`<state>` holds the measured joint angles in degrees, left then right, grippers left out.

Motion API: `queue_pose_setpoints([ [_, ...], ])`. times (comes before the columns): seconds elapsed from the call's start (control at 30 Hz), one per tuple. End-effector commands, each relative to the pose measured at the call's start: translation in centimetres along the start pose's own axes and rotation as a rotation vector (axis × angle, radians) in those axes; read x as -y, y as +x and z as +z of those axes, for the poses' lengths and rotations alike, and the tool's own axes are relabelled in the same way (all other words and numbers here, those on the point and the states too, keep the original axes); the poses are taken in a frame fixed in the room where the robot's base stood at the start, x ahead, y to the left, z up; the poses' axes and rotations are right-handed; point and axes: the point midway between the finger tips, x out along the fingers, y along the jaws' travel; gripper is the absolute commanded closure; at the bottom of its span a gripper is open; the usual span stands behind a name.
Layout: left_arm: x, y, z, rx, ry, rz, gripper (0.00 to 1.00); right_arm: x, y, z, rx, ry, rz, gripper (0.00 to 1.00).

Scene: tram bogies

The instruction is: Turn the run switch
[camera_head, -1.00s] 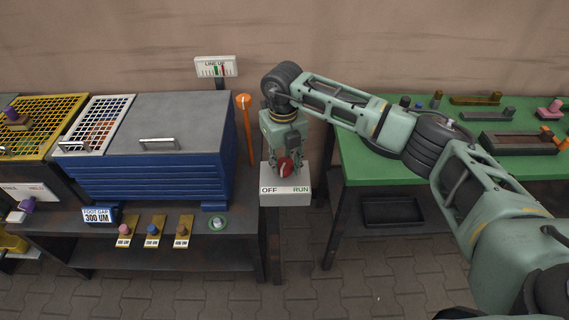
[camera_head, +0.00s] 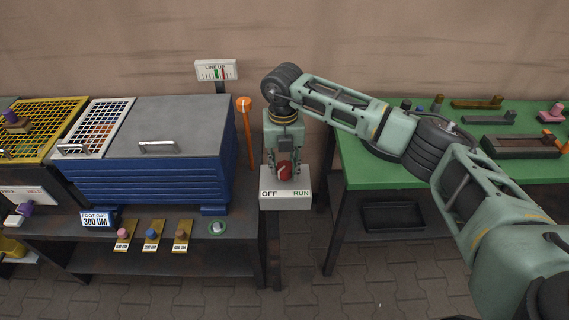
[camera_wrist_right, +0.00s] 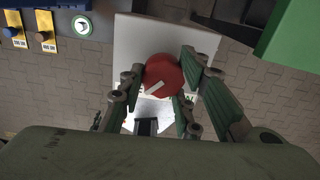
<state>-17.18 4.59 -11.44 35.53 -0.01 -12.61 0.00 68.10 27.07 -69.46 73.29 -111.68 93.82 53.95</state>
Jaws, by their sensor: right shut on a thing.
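The run switch is a red round knob (camera_head: 284,171) on a white box (camera_head: 286,202) marked OFF at left and RUN at right. My right gripper (camera_head: 285,163) reaches down from above and is shut on the red knob. In the right wrist view the knob (camera_wrist_right: 163,75) sits between the two fingers of the gripper (camera_wrist_right: 160,88). A white mark on the knob slants from lower left to upper right there. The fingers cover part of the box's lettering. My left gripper is not in view.
A blue cabinet (camera_head: 150,180) with a grey lid stands left of the switch, an orange handle (camera_head: 246,130) between them. A LINE UP gauge (camera_head: 216,70) stands behind. A green table (camera_head: 365,160) stands to the right. Several coloured knobs line the left bench's front.

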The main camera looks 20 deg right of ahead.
Motion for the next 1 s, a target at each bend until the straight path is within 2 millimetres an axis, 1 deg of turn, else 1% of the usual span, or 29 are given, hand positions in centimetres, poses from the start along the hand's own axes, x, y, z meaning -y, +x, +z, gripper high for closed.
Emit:
queue_pose_setpoints([
  [0.03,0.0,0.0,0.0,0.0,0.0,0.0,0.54,-0.6,0.2,-0.3,-0.007,-0.006,0.01,0.95],
  [0.1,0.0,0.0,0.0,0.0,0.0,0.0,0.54,-0.6,0.2,-0.3,-0.007,-0.006,0.011,0.95],
  [0.13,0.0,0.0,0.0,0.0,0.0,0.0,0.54,-0.6,0.2,-0.3,-0.006,-0.006,0.011,0.68],
  [0.3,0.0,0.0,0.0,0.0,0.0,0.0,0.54,-0.5,0.2,-0.3,-0.006,-0.006,0.01,0.55],
  [0.77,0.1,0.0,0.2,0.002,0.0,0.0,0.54,-0.2,-0.3,0.0,-0.001,-0.002,0.005,0.55],
  [0.87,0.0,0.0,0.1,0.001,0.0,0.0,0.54,-0.2,-1.3,0.0,0.001,-0.001,0.007,0.55],
  [0.97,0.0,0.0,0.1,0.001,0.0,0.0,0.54,-0.2,-3.1,0.1,0.003,-0.002,0.007,0.55],
  [1.0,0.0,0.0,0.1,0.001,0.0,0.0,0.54,-0.2,-3.9,0.1,0.004,-0.003,0.008,0.55],
])
